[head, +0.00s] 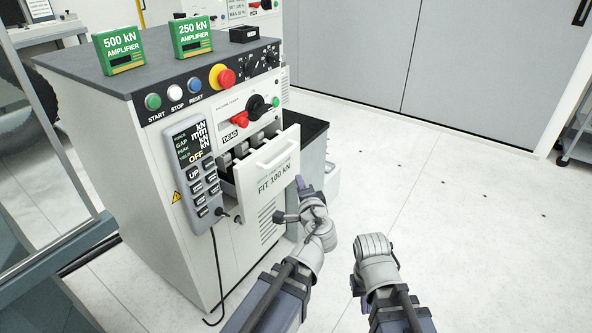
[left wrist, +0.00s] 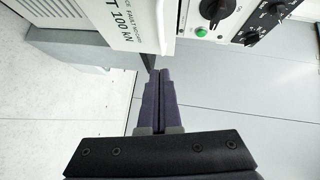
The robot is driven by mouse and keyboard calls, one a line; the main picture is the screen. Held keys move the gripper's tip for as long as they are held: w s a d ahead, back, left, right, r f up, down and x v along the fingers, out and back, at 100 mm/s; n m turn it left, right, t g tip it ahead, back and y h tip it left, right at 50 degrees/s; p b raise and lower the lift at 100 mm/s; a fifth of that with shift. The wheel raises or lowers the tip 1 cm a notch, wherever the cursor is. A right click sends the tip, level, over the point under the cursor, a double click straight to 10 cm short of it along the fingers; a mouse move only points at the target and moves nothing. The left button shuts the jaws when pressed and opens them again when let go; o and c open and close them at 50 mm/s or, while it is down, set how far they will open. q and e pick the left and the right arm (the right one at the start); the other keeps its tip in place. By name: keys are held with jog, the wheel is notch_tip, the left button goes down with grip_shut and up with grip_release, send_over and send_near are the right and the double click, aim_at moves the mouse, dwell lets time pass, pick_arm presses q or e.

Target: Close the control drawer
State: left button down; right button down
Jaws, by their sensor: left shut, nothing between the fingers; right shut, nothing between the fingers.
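The control drawer (head: 266,165) is a white box with a handle slot and a "FIT 100 kN" label. It stands pulled out from the front of the white control cabinet (head: 185,235), with several grey items showing inside. Its front also shows in the left wrist view (left wrist: 118,22), upper left. My left gripper (head: 299,182) is by the right edge of the drawer front. In the left wrist view its dark fingers (left wrist: 160,76) are together and empty, close to the drawer front; contact cannot be told. My right arm is at lower centre right, its gripper fingers hidden.
A grey handheld control panel (head: 193,170) hangs on the cabinet left of the drawer, with a cable below. Buttons and knobs, including a red emergency stop (head: 225,76), sit above. Two green amplifier boxes (head: 190,36) stand on top. The floor to the right is clear.

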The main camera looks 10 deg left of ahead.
aim_at(261, 157)
pick_arm(q)
jog(key=s+a+b+x, duration=0.1)
jog(key=a+b+x, duration=0.1)
jog(key=x, duration=1.1)
jog(key=shift+a, duration=0.15)
jog(key=w+a, duration=0.1)
jog(key=a, duration=0.1)
jog(key=w+a, duration=0.1)
jog(key=a, duration=0.2)
jog(key=w+a, duration=0.1)
jog(key=a, duration=0.2)
jog(key=shift+w+a, duration=0.15)
jog(key=shift+a, duration=0.3)
